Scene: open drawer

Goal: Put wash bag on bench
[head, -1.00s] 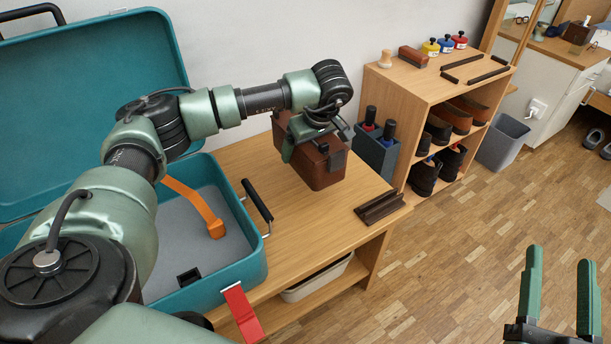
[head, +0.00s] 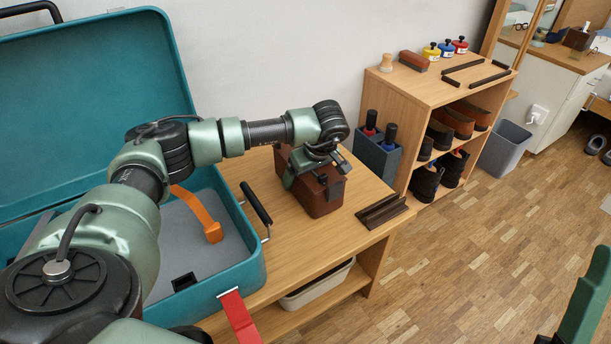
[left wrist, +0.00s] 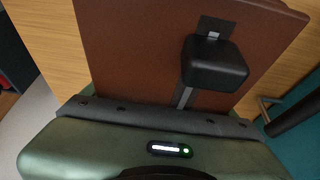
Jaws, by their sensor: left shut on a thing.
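The wash bag (head: 322,198) is a brown box-shaped bag, low over the wooden bench (head: 285,245). It stands about upright, its base at or very near the bench top; I cannot tell for certain whether it touches. My left gripper (head: 312,170) is shut on the top of the wash bag. In the left wrist view the brown bag (left wrist: 130,50) fills the middle, with a black block on it; the fingertips are hidden there. My right gripper shows only as one green finger (head: 588,295) at the lower right edge, so its opening is not shown.
An open teal suitcase (head: 255,275) with an orange strap (head: 205,222) lies left of the bag. A dark slotted rail (head: 382,211) lies on the bench right of the bag. A blue bottle holder (head: 377,155) and a shoe shelf (head: 400,88) stand behind.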

